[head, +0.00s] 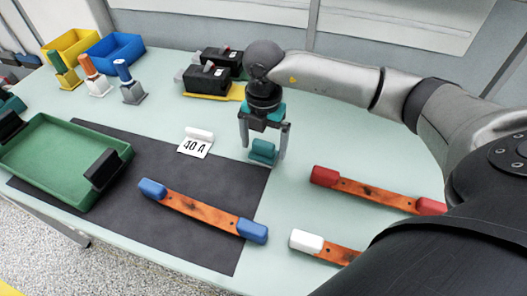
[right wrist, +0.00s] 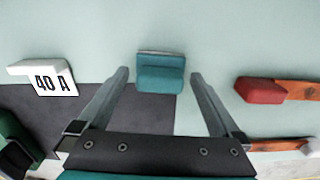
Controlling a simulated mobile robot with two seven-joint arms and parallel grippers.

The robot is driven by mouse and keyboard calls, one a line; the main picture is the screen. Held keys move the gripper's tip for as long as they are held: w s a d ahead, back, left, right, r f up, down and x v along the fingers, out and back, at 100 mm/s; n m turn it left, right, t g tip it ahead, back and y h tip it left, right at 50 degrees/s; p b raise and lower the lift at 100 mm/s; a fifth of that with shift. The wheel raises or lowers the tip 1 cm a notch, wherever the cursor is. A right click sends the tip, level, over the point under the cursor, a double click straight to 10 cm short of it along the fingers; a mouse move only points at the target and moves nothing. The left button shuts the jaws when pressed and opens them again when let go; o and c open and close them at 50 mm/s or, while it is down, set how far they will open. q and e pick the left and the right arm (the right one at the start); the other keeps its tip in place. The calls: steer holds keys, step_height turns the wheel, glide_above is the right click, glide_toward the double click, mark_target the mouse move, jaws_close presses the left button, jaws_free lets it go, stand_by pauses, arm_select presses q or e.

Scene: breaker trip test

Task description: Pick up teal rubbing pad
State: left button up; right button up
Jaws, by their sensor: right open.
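The teal rubbing pad (head: 263,151) is a small block on the pale green table, at the edge of the dark mat. My right gripper (head: 264,157) comes down over it from above, open, with one finger to each side of it in the head view. In the right wrist view the pad (right wrist: 160,73) lies ahead of and between the two open fingers (right wrist: 160,78). I see no contact between fingers and pad. My left gripper is not in view.
A 40 A label (head: 196,142) stands left of the pad. Copper bars with blue (head: 205,212), red (head: 370,192) and white (head: 307,241) ends lie nearer and to the right. A green tray (head: 62,200) is at left. Black breakers (head: 207,79) stand behind.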

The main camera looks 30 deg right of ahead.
mark_target(263, 143)
steer(key=shift+c, duration=0.2)
steer(key=c, duration=1.4)
steer(key=shift+r, duration=0.15)
step_height(263, 143, up, 20)
steer(key=p, duration=0.3)
steer(key=shift+p, duration=0.4)
steer(key=o, duration=0.8)
steer(key=c, duration=0.6)
